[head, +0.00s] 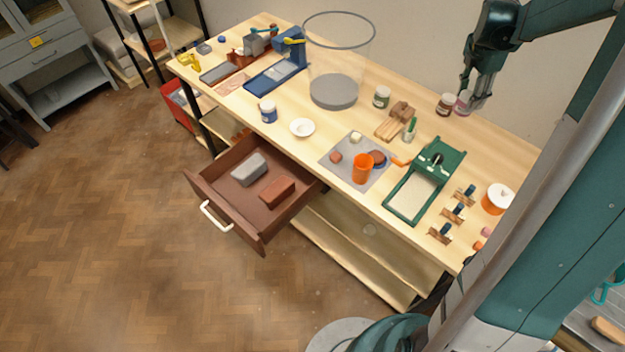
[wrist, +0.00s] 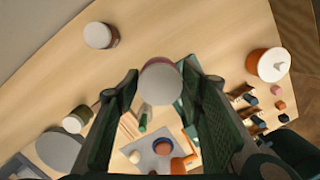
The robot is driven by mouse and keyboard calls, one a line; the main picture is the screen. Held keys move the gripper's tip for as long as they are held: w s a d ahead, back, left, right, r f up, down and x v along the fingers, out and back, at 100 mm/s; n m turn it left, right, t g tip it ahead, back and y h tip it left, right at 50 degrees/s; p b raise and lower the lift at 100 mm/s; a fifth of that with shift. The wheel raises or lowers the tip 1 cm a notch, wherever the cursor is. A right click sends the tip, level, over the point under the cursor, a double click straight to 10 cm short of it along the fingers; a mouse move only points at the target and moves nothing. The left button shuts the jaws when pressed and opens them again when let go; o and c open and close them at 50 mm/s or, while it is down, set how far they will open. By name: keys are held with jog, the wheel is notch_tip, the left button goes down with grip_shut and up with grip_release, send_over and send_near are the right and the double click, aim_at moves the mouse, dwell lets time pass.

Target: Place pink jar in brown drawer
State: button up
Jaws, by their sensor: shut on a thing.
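The pink jar (head: 463,105) is at the back right of the table, a white lid on top. My gripper (head: 474,100) is shut on it, pointing down from above. In the wrist view the jar (wrist: 160,84) sits between the two dark fingers (wrist: 162,88), its lid facing the camera. I cannot tell whether its base touches the table. The brown drawer (head: 240,228) is pulled out from the table's front, with a white handle. A grey block (head: 249,169) and a red-brown block (head: 277,190) lie inside it, with bare floor around them.
A dark jar (head: 446,104) stands just left of the pink jar. A green frame (head: 425,185) and an orange cup (head: 363,168) stand nearer the front.

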jog(key=w+a+n+b, duration=0.2)
jog(key=a+n+b, duration=0.1)
jog(key=a, duration=1.8)
jog(key=w+a+n+b, duration=0.3)
jog(key=a, duration=1.7)
jog(key=s+a+n+b, duration=0.2)
jog(key=s+a, duration=0.4)
jog(key=a, duration=0.6)
jog(key=s+a+n+t+y+b, duration=0.15)
jog(key=s+a, duration=0.35)
jog(key=a, duration=0.7)
jog(key=s+a+n+b, duration=0.2)
jog(key=s+a, duration=0.4)
jog(key=a, duration=0.6)
notch_tip(320, 180, down, 22)
jog(key=shift+d+m, duration=0.1)
jog(key=shift+m, duration=0.15)
notch_tip(320, 180, down, 6)
jog(key=b, duration=0.1)
jog(key=shift+f, duration=0.2)
